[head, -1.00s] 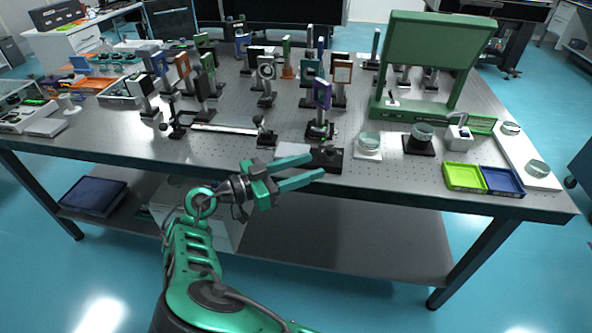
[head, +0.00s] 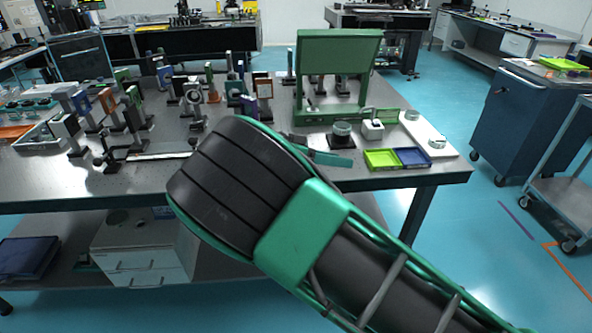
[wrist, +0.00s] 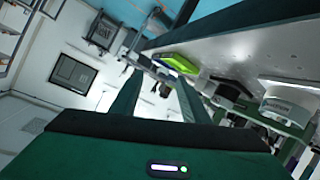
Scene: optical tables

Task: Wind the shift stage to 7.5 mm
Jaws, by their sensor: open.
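I cannot make out the shift stage or its scale in either view now. My arm covers the front edge of the table where a low black block stood in the earlier head view. My gripper (head: 328,151) shows past the arm at the table's front edge, left of the green tray, with its teal fingers partly hidden. In the wrist view my gripper (wrist: 157,92) is open, with nothing between the two fingers. That view is strongly tilted, and the table top lies to the upper right of the fingers.
A lime green tray (head: 381,159) and a blue tray (head: 413,157) sit at the table's front right. A glass disc on a dark base (head: 342,133) and a large green frame (head: 337,55) stand behind. Several optic mounts, including a purple one (head: 250,106), crowd the table's left and middle.

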